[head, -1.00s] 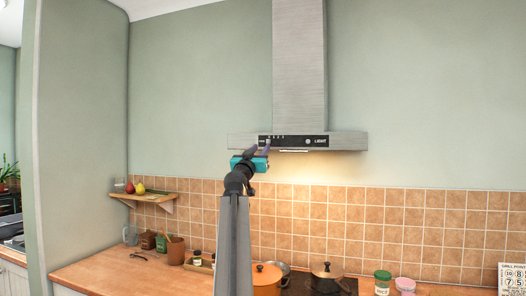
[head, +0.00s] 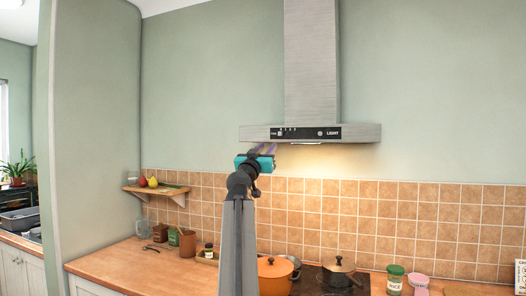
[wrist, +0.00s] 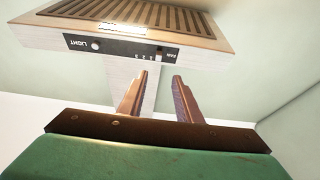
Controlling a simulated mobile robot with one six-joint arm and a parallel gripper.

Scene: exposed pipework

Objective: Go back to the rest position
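My gripper (head: 263,150) is raised in front of the range hood (head: 360,132), just below the left part of its control panel in the head view. In the wrist view my gripper (wrist: 158,83) shows two fingers standing apart with nothing between them, so it is open and empty. The hood also shows in the wrist view (wrist: 205,57), upside down, with a gap between it and the fingertips. Its lit lamp (wrist: 122,27) shows there, and the wall under the hood is bright in the head view.
Below are a wooden counter (head: 115,266), an orange pot (head: 273,275), a dark pot (head: 340,272) on the hob, and jars (head: 395,279) at the right. A small shelf (head: 156,192) with fruit is on the left wall. The air around my arm looks clear.

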